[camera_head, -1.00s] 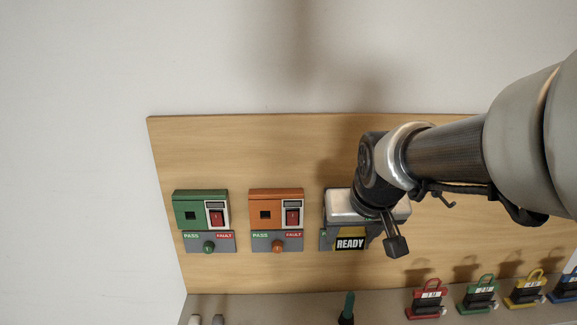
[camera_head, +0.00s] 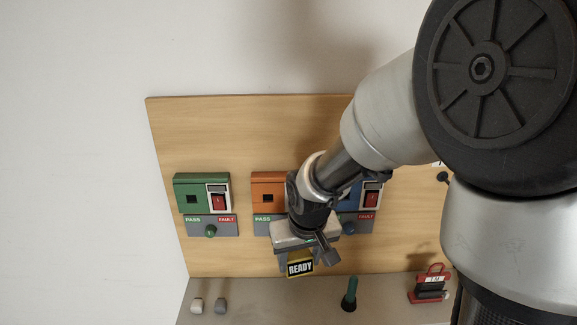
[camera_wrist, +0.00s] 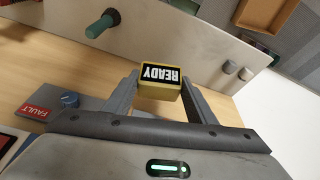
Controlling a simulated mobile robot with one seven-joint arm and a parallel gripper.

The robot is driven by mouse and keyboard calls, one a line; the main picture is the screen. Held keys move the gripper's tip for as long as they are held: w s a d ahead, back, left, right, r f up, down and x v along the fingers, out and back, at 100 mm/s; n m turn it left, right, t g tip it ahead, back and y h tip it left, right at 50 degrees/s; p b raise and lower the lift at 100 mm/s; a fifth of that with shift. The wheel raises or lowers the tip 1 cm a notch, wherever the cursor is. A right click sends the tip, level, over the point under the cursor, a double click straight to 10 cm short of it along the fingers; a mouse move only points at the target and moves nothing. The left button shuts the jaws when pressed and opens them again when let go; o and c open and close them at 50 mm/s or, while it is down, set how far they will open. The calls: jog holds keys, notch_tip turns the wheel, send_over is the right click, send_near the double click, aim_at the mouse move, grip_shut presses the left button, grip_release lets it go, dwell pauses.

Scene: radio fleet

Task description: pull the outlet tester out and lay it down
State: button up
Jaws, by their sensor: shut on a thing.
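The outlet tester (camera_head: 300,267) is a small yellow and black block with a READY label. It also shows in the wrist view (camera_wrist: 160,80), between the two fingers. My gripper (camera_head: 297,258) is shut on it, and in the wrist view my gripper (camera_wrist: 158,96) has a finger on each side of it. The tester is clear of the panel, in front of the orange station and above the grey shelf. The blue station (camera_head: 349,198), right of my gripper, is partly hidden by my arm.
A green station (camera_head: 203,200) and an orange station (camera_head: 266,190) are on the wooden board (camera_head: 250,130). On the grey shelf (camera_head: 270,305) are a green peg (camera_head: 350,294), two small knobs (camera_head: 197,305) and a red lock-like item (camera_head: 430,287). Shelf space left of the peg is clear.

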jog(key=a+f+n+g, duration=0.1)
jog(key=a+f, duration=0.3)
jog(key=f, duration=0.1)
jog(key=shift+s+a+f, duration=0.2)
jog(key=shift+s+f, duration=0.1)
jog(key=shift+s, duration=0.1)
jog(key=shift+f, duration=0.1)
jog(key=b+x, duration=0.3)
jog(key=s+b+x, duration=0.1)
jog(key=b+x, duration=0.2)
jog(key=shift+s+d+f, duration=0.1)
jog(key=shift+d+f, duration=0.05)
jog(key=shift+f, duration=0.35)
jog(key=o, duration=1.6)
jog(key=p+v, duration=0.4)
jog(key=v, duration=1.3)
jog(key=shift+d+r, duration=0.2)
jog(key=shift+d, duration=0.05)
